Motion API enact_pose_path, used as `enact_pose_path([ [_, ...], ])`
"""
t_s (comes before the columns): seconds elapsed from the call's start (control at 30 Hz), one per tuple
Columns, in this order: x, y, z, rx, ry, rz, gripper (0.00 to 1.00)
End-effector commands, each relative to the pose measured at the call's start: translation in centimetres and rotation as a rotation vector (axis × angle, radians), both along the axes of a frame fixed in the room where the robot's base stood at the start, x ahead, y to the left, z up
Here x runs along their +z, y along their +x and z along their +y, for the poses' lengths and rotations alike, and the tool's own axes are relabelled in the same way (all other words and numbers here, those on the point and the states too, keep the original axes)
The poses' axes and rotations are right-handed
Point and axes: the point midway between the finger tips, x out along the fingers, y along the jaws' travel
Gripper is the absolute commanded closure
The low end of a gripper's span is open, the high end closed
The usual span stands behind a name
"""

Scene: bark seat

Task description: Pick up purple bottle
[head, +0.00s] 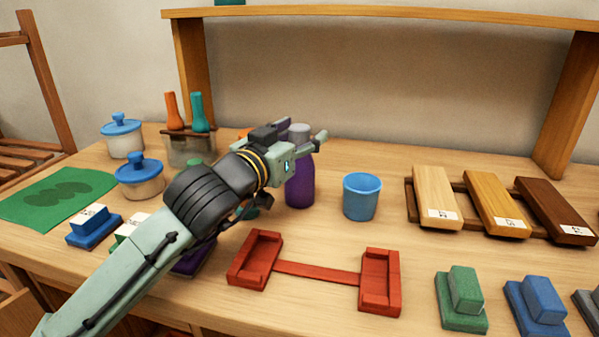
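The purple bottle (300,184) stands upright on the table in the middle of the head view, with a grey cap (299,130). My gripper (304,129) reaches across it from the lower left at cap height. Its two fingers are spread apart, and the cap shows between them in the picture. Part of the bottle's neck and left side is hidden behind my gripper. I cannot tell whether a finger touches it.
A blue cup (361,198) stands close to the bottle's right. A red double-ended holder (315,272) lies in front. Lidded jars (140,178) stand left. Wooden boards (437,195) lie on a rack at right. A raised shelf (380,12) spans the back.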

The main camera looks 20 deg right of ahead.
Motion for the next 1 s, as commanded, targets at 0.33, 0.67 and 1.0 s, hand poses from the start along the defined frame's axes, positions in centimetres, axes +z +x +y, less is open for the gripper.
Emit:
enact_pose_path([
  [0.33, 0.01, -0.03, 0.02, 0.0, 0.0, 0.0, 0.72],
  [0.67, 0.02, -0.03, 0.02, 0.0, 0.0, 0.0, 0.94],
  [1.0, 0.01, -0.03, 0.02, 0.0, 0.0, 0.0, 1.0],
])
